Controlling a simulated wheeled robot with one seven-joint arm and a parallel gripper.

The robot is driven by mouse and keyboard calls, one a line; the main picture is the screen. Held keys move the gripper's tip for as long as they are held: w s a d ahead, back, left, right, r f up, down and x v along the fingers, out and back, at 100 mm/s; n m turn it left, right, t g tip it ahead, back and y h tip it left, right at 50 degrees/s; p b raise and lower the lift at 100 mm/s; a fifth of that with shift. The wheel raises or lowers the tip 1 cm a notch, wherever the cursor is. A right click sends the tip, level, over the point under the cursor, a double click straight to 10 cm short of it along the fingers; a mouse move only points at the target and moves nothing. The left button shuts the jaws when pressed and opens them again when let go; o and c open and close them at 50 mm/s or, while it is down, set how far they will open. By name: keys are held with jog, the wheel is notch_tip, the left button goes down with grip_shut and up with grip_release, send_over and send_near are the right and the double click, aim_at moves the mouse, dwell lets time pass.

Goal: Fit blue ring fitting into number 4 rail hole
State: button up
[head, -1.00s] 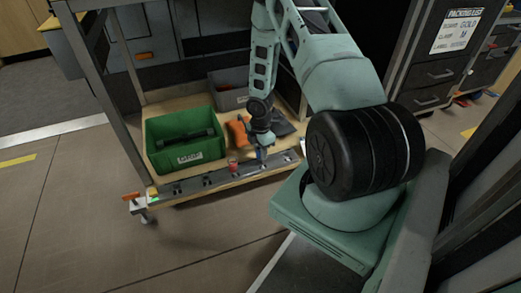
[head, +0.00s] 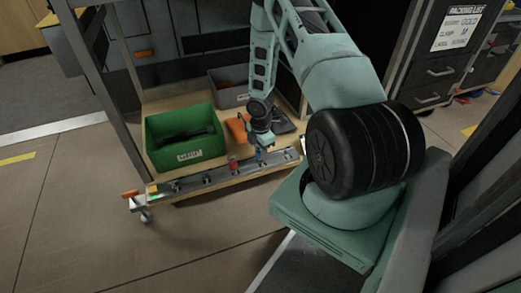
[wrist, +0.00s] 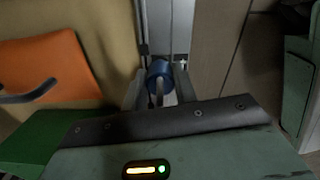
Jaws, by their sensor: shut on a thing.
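A blue ring fitting (head: 258,155) shows below my gripper (head: 262,145) in the head view, at the right part of a long grey rail (head: 220,179). In the wrist view the blue ring fitting (wrist: 160,70) sits between the two fingers of my gripper (wrist: 160,88), which is shut on it. The rail (wrist: 167,22) runs up the picture beyond the fitting. I cannot tell whether the fitting's lower end is in a hole or just above the rail. The hole under it is hidden, and no hole number is readable.
A red fitting (head: 232,163) stands on the rail left of the blue one. A green crate (head: 186,143), a grey bin (head: 228,88) and an orange item (head: 237,130) are on the wooden shelf behind. The floor in front of the rail is clear.

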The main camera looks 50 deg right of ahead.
jog(key=shift+f+b, duration=0.3)
jog(key=shift+f, duration=0.5)
jog(key=o, duration=1.2)
jog(key=shift+c, duration=0.2)
jog(key=shift+r, duration=0.1)
notch_tip(320, 180, up, 17)
jog(key=p, duration=0.9)
jog(key=shift+p, duration=0.35)
jog(key=shift+r, duration=0.1)
